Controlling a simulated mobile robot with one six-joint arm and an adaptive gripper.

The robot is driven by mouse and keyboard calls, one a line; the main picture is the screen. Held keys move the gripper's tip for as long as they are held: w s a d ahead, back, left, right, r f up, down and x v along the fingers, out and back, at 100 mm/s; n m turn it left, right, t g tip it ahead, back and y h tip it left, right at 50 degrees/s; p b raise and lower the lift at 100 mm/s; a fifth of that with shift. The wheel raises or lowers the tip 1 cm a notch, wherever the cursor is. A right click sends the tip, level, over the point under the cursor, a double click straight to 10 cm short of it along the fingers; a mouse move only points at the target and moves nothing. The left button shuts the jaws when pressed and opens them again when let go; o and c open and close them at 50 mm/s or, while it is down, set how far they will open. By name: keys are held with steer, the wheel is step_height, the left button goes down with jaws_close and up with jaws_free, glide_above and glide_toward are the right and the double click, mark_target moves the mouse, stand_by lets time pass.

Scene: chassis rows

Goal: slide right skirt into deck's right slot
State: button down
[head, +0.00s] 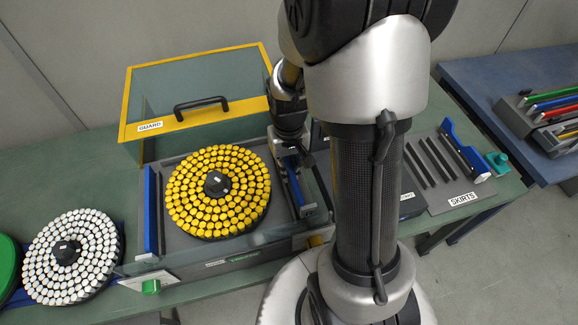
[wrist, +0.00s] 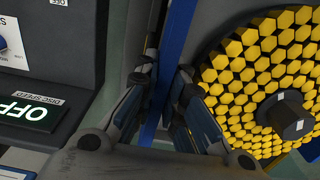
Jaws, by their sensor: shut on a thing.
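The right skirt, a long thin blue strip (wrist: 181,28), stands between the fingers of my gripper (wrist: 167,75) in the wrist view. My gripper is shut on it. In the head view my gripper (head: 291,160) is at the right side of the deck (head: 215,254), and the blue strip shows below it along that edge. The deck carries a round disc of yellow hexagonal pieces (head: 218,160), close beside the skirt. Another blue strip (head: 152,212) stands at the deck's left side. The right slot is hidden; I cannot tell how deep the skirt sits.
The yellow-framed guard (head: 197,58) stands behind the deck. A rack labelled SKIRTS (head: 435,172) with dark slots is at right. A control box with an OFF display (wrist: 32,112) is beside my gripper. A disc of white pieces (head: 70,257) lies at left.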

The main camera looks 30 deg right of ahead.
steer(key=shift+f+b, duration=0.8)
steer(key=shift+f, duration=0.3)
stand_by(1.1)
steer(key=shift+f+b, duration=0.85)
steer(key=shift+f, duration=0.25)
steer(key=c, duration=1.6)
jaws_free()
steer(key=shift+r, duration=0.1)
step_height(320, 180, up, 12)
